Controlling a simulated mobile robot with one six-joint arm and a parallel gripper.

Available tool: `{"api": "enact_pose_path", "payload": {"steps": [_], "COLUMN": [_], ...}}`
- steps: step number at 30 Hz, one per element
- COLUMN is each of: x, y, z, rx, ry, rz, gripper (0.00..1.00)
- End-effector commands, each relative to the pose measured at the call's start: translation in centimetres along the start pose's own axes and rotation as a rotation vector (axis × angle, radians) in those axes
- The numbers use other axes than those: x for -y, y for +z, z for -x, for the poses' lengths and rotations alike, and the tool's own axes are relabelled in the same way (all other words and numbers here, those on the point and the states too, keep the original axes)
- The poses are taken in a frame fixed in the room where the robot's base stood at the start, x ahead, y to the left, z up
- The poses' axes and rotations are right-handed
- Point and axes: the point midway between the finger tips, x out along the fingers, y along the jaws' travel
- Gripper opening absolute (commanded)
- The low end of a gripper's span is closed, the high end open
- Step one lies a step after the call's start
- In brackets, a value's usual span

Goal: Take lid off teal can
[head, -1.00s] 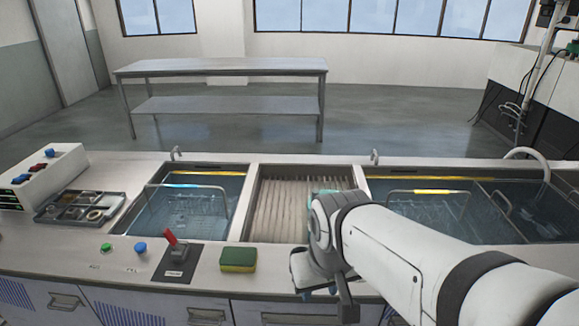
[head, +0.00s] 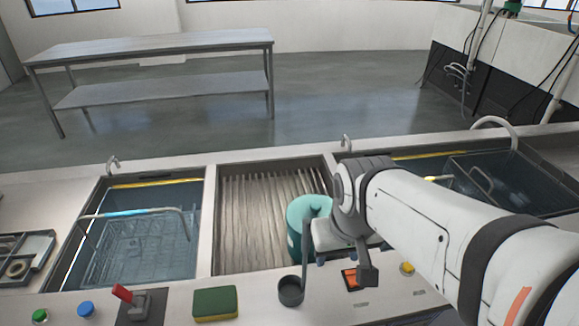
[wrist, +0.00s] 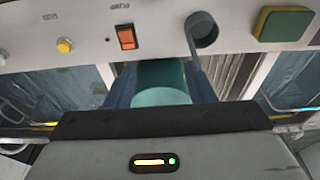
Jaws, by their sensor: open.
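The teal can (head: 297,222) stands upright at the right side of the ribbed middle basin, partly hidden behind my arm in the head view. It also shows in the wrist view (wrist: 160,80), its round teal top (wrist: 160,97) facing the camera. I cannot make out a seam between lid and body. My gripper (head: 336,278) is open and empty. In the wrist view its dark fingers spread to either side of the can. I cannot tell whether they touch it.
A dark grey round cup (head: 290,291) sits on the front counter by one finger. Near it are a green-yellow sponge (head: 215,303), an orange switch (head: 352,278) and a yellow button (head: 407,268). Water tanks with wire baskets (head: 138,252) flank the middle basin.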

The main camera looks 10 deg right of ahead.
Motion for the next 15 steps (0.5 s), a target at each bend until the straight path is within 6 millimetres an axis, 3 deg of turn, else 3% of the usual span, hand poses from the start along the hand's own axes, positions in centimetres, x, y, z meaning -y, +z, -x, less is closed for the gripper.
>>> {"api": "enact_pose_path", "payload": {"steps": [2, 5, 10, 15], "x": [0.0, -1.6, -1.7, -1.7], "y": [-1.0, -3.6, -9.6, -15.2], "z": [1.9, 1.5, 1.1, -0.6], "rx": [0.013, 0.043, 0.107, 0.164], "ry": [-0.001, -0.007, -0.023, -0.053], "rz": [0.013, 0.112, 0.343, 0.572], "gripper": [0.51, 0.51, 0.51, 0.51]}}
